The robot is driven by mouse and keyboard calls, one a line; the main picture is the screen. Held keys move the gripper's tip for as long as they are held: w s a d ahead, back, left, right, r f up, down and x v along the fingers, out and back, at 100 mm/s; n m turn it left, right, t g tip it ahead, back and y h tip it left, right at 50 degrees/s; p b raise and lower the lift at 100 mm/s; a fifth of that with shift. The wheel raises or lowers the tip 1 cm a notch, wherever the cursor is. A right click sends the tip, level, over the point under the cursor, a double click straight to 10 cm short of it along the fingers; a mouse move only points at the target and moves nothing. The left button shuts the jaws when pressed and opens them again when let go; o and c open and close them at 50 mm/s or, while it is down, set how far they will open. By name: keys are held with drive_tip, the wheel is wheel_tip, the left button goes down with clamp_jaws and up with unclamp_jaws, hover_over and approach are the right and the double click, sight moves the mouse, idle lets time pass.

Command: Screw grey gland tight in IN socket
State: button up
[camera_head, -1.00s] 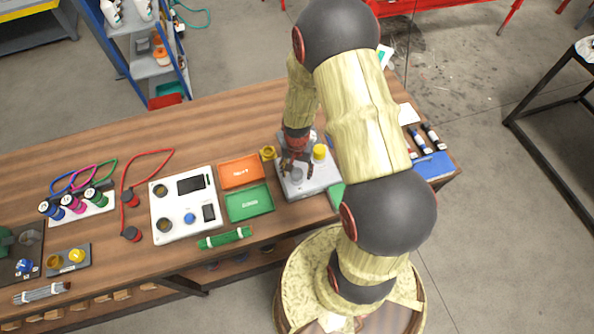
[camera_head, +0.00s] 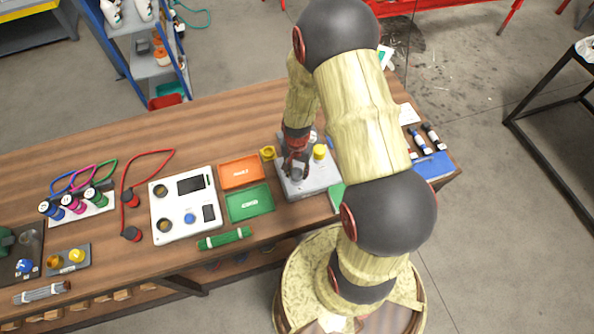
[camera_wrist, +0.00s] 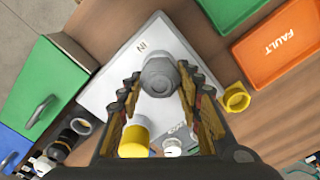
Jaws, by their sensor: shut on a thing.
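The grey gland (camera_wrist: 159,76) sits near the IN label on the light grey plate (camera_wrist: 117,82) in the wrist view. Its hex top faces the camera; the socket under it is hidden. My gripper (camera_wrist: 160,84) is shut on the gland, with a finger on each side. In the head view, my gripper (camera_head: 295,168) is over the plate (camera_head: 318,184) and the grey gland (camera_head: 298,173) shows small beneath it. Whether the gland is fully seated cannot be told.
A yellow cap (camera_wrist: 134,139) stands on the plate beside my fingers. A yellow ring-shaped part (camera_wrist: 236,97) lies on the table. An orange FAULT tray (camera_wrist: 282,47) and a green tray (camera_wrist: 228,10) are close by. A blue box (camera_head: 432,166) is at the right table end.

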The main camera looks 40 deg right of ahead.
drive_tip(key=m, duration=0.3)
drive_tip(key=shift+m, duration=0.4)
drive_tip(key=m, duration=0.4)
drive_tip(key=o, duration=1.2)
drive_tip(key=n, duration=0.9)
drive_tip(key=shift+c, duration=0.9)
drive_tip(key=c, duration=1)
